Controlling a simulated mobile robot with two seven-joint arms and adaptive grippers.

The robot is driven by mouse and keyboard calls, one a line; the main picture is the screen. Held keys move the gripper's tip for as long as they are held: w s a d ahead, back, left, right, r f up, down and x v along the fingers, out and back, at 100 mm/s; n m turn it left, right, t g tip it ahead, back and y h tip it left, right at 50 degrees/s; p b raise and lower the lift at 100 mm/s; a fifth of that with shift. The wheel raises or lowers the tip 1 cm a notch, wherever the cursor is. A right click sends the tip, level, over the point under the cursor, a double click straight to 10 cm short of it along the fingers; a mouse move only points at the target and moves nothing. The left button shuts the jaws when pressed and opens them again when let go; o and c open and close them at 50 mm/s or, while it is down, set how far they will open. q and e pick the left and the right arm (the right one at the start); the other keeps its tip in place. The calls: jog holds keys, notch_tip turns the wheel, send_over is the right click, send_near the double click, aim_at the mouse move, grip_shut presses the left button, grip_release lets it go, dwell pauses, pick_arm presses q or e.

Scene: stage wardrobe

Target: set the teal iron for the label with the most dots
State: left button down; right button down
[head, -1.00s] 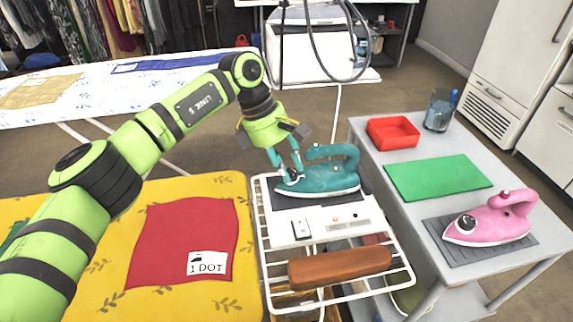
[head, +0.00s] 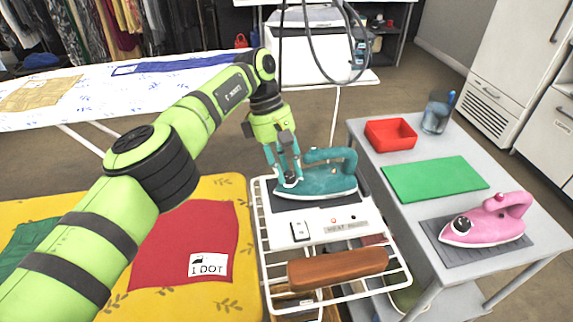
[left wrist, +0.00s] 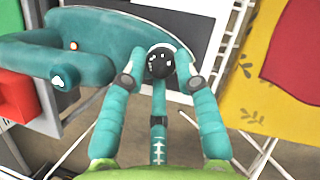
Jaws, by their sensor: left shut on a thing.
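The teal iron (head: 325,181) rests on a dark pad on the white wire stand (head: 262,235), its pointed end to the left. It also shows in the left wrist view (left wrist: 110,48). My left gripper (head: 288,178) is shut on the iron's black dial (left wrist: 161,62), with one fingertip on each side of it. White marks show on the dial, too small to read surely. A label (head: 208,264) reading "1 DOT" lies on the red cloth (head: 165,252) on the yellow ironing board (head: 235,190). My right gripper is out of view.
A grey table (head: 395,170) at right holds a pink iron (head: 490,222), a green mat (head: 435,178), a red tray (head: 390,134) and a cup (head: 437,112). A brown wooden block (head: 338,267) lies on the stand. Mustard (head: 40,95) and blue (head: 180,64) cloths lie on the back board.

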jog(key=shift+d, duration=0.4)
pick_arm(q)
jog(key=c, duration=1.2)
grip_release()
jog(key=shift+o, duration=1.2)
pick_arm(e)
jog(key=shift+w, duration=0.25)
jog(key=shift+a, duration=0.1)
pick_arm(q)
jog(key=shift+n, duration=0.3)
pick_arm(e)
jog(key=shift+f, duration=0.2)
